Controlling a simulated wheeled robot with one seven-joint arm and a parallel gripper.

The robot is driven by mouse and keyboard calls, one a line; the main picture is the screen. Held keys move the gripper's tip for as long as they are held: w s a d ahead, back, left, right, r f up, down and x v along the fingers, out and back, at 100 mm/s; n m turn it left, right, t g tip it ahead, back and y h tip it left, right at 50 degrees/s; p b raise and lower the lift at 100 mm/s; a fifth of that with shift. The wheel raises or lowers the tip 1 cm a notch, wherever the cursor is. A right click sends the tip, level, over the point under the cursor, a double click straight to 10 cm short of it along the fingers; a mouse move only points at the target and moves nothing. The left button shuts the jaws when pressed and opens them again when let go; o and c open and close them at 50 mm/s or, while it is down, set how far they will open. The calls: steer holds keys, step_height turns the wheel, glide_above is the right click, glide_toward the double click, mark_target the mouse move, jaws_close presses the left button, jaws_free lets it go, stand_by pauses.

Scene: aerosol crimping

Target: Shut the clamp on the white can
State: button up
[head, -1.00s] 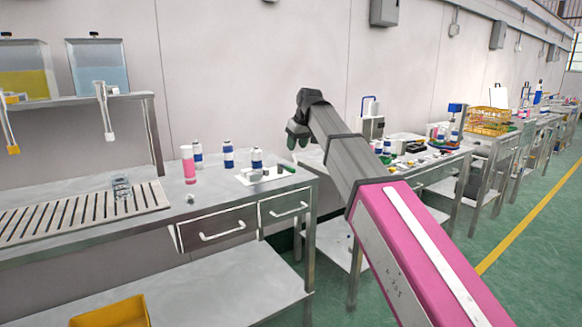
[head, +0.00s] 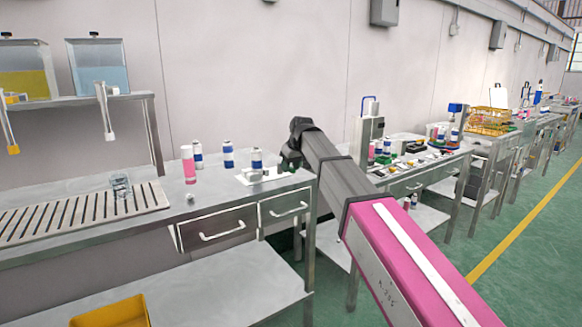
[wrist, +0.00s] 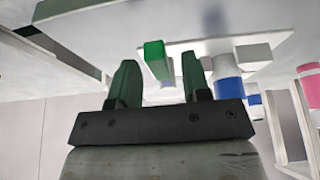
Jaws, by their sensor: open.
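A white can with blue bands (head: 257,158) stands on a white clamp plate (head: 246,180) at the right end of the near bench. In the wrist view, which looks upside down, the can (wrist: 228,76) is right of my fingers. The clamp's green block (wrist: 155,60) shows between my two dark green fingertips, and a white block (wrist: 253,55) is on the can's other side. I cannot tell whether the fingers touch the green block. My gripper (wrist: 160,66) is open and empty. In the head view my gripper (head: 285,161) is just right of the can, partly hidden by my wrist.
A pink-and-white can (head: 188,165) and more blue-and-white cans (head: 228,155) stand to the left on the bench. A slatted tray (head: 75,213) with a clear container (head: 121,186) is further left. A press-like machine (head: 369,130) stands on the bench behind.

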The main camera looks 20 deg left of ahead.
jaws_close()
steer(key=shift+s+a+m, duration=0.1)
steer(key=shift+m, duration=0.2)
jaws_free()
steer(key=v, duration=1)
steer(key=shift+s+r, duration=0.2)
steer(key=shift+r, duration=0.2)
